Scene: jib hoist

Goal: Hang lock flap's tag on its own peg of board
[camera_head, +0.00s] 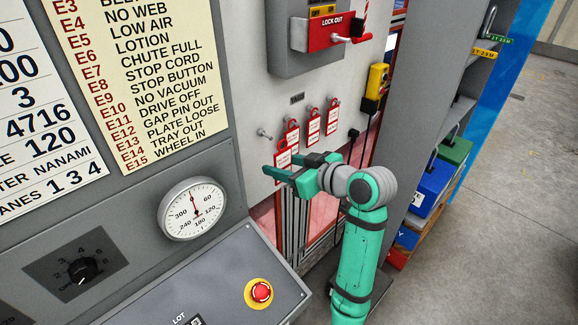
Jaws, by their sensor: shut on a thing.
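My gripper (278,168) is in front of the board, its green fingers pointing left. It is shut on a red-and-white tag (284,157), whose lower part is partly hidden by the fingers. The held tag is just below and left of the nearest hanging tag (293,136). Two more red-and-white tags hang on the board to the right, a middle tag (314,127) and a right tag (332,118). A bare peg (264,134) sticks out at the left of the row, above the gripper. The tag print is too small to read.
A red lockout box (325,34) with a handle is above the row. A yellow device (376,80) hangs at the right. A gauge (193,208) and a panel with a red stop button (261,291) are below left. Shelves with bins (431,186) stand right.

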